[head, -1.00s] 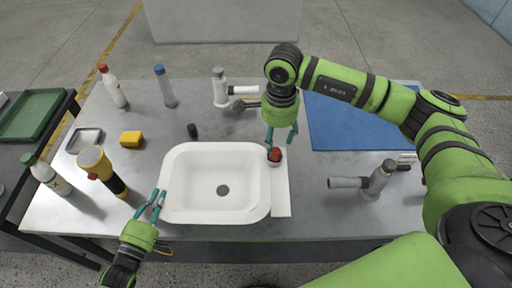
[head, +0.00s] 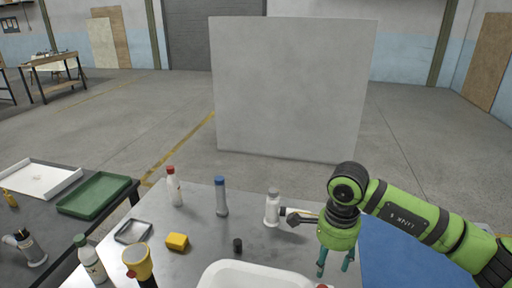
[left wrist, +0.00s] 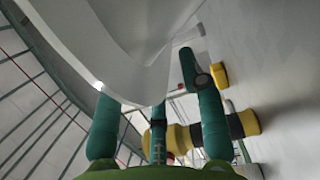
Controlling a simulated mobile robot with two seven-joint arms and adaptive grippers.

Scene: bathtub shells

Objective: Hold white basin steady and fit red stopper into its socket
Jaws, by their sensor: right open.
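The white basin (head: 255,276) shows only as its far rim at the bottom edge of the head view. In the left wrist view the basin (left wrist: 140,45) fills the upper middle. My left gripper (left wrist: 150,85) is at its edge, fingers spread wide with the basin's corner between them. A gap shows beside the right-hand finger, and the left finger's tip is partly hidden by the basin. The red stopper (head: 323,286) barely shows at the bottom edge. My right gripper (head: 335,270) is open and points down just above and right of it. The socket is out of view.
On the table stand a red-capped bottle (head: 174,188), a blue-capped bottle (head: 221,198), a white bottle (head: 272,208), a yellow block (head: 177,241), a black cap (head: 238,245) and a yellow flashlight (head: 138,263). A blue mat (head: 392,250) lies right. A green tray (head: 95,196) is on the left table.

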